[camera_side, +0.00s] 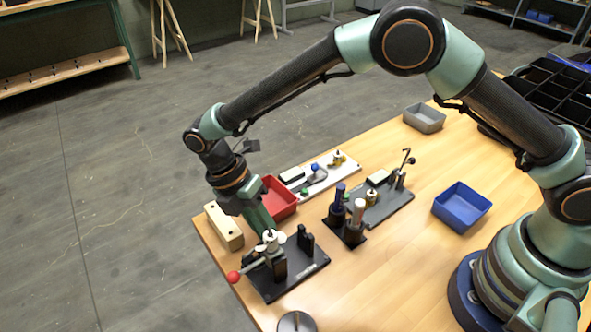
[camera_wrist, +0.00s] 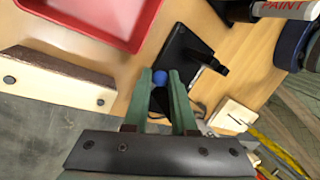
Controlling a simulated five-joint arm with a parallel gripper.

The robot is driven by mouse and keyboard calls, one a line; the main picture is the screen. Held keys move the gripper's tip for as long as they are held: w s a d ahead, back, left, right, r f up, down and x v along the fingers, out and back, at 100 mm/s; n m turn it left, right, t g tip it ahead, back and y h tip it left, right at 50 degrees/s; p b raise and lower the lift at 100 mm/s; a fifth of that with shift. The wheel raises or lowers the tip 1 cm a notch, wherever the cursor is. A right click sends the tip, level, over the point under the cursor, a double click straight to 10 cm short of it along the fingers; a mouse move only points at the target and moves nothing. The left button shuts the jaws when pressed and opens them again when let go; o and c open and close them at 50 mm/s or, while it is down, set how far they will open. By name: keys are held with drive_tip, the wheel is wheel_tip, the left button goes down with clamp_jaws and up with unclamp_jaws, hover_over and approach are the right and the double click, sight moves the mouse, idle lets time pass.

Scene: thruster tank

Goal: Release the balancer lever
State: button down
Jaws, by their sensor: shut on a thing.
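A black fixture plate (camera_side: 305,272) stands near the table's front left corner. It carries a lever with a red knob (camera_side: 234,277), which sticks out to the left, and black upright blocks (camera_side: 305,238). My gripper (camera_side: 268,231) points down at the fixture from above, close to its pale top part. In the wrist view, my green fingers (camera_wrist: 163,85) are shut on a small part with a blue knob (camera_wrist: 160,77). I cannot tell which piece of the fixture this part belongs to. The red knob does not show in the wrist view.
A red tray (camera_side: 292,207) and a pale wooden block (camera_side: 223,226) stand just behind the fixture. A black rack (camera_side: 345,234) with upright tools is to its right. A blue bin (camera_side: 462,205) and a grey bin (camera_side: 424,118) stand farther off.

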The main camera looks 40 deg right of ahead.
drive_tip(key=shift+s+a+r, duration=0.1)
drive_tip(key=shift+a+r, duration=0.1)
drive_tip(key=shift+a, duration=0.05)
drive_tip(key=c, duration=0.7)
unclamp_jaws()
drive_tip(key=shift+c, duration=0.2)
drive_tip(key=v, duration=1.2)
